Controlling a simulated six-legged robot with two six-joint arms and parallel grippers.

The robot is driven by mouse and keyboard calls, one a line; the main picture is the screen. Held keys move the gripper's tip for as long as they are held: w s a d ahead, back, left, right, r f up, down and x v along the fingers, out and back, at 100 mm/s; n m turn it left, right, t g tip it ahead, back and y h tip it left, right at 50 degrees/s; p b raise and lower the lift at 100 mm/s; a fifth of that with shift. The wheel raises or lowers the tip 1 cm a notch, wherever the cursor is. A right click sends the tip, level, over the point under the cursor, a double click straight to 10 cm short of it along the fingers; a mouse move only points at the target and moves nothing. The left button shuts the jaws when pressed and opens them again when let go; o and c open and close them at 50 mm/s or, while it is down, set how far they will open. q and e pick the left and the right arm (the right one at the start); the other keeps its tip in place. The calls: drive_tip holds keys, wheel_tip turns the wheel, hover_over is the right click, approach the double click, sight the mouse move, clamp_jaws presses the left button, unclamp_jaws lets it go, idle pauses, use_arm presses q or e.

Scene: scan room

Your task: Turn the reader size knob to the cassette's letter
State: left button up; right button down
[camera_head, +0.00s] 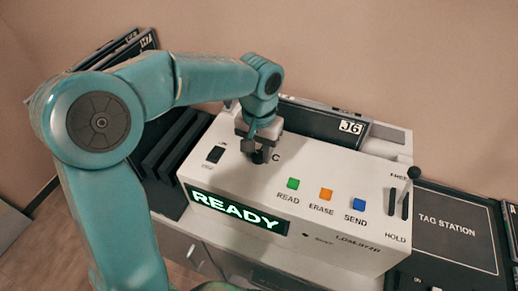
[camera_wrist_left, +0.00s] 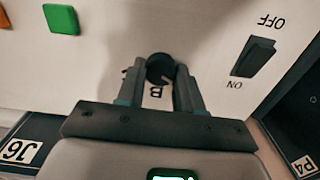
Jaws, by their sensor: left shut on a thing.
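The reader (camera_head: 330,225) is a white box with a lit READY display (camera_head: 238,212). My left gripper (camera_head: 262,152) points down at its top panel and is shut on the dark round size knob (camera_wrist_left: 160,69). In the wrist view one finger of the left gripper (camera_wrist_left: 161,78) is on each side of the knob. A letter C shows right of the knob in the head view, and a B shows between the fingers in the wrist view. The knob's pointer is not clear. A dark cassette (camera_head: 318,119) labelled J6 stands at the reader's back; its size letter is not readable.
Green READ (camera_head: 293,183), orange ERASE (camera_head: 326,194) and blue SEND (camera_head: 359,204) buttons lie right of the knob. A black rocker switch (camera_head: 215,154) is left of it. A lever (camera_head: 412,174) stands at the right end. Dark racks (camera_head: 175,150) are at left, a TAG STATION (camera_head: 455,225) at right.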

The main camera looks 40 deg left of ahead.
sight(259, 154)
use_arm(q)
drive_tip(key=shift+w+r, duration=0.1)
drive_tip(key=shift+r, duration=0.05)
drive_tip(key=o, duration=1)
drive_tip(key=shift+o, duration=0.2)
wheel_tip(259, 154, up, 16)
drive_tip(key=p, duration=0.2)
drive_tip(key=shift+r, duration=0.15)
